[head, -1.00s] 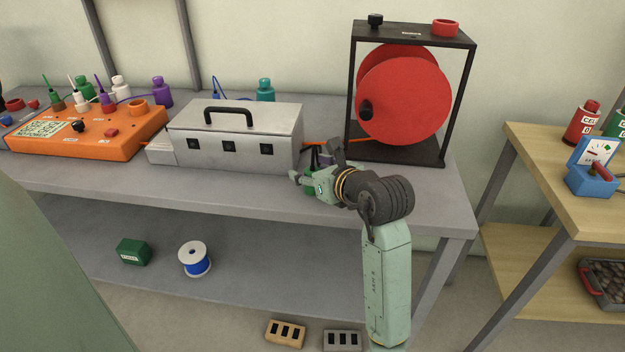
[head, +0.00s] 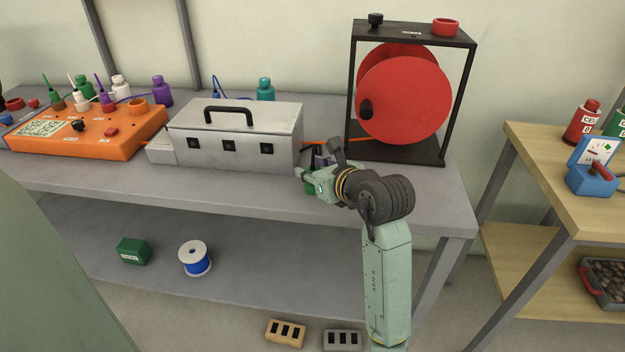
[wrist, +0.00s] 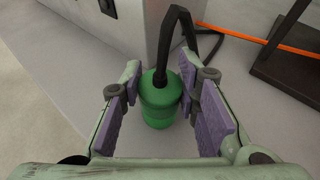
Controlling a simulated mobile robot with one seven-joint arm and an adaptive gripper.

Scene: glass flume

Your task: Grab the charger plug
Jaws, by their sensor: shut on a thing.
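The charger plug (wrist: 160,108) is a green, stepped cylinder with a black cable rising from its top, seen in the wrist view. It appears upright on the grey bench beside the grey metal box. My gripper (wrist: 160,78) has its purple-padded fingers on either side of the plug and is shut on it. In the head view my gripper (head: 312,182) is at the right end of the box, near the bench's front edge. There the plug is mostly hidden by the fingers.
The grey box (head: 235,150) with a black handle stands close to the left of my gripper. A red reel in a black frame (head: 408,158) stands behind and to the right. An orange cable (wrist: 258,38) runs between them. Bare bench (head: 245,192) lies in front.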

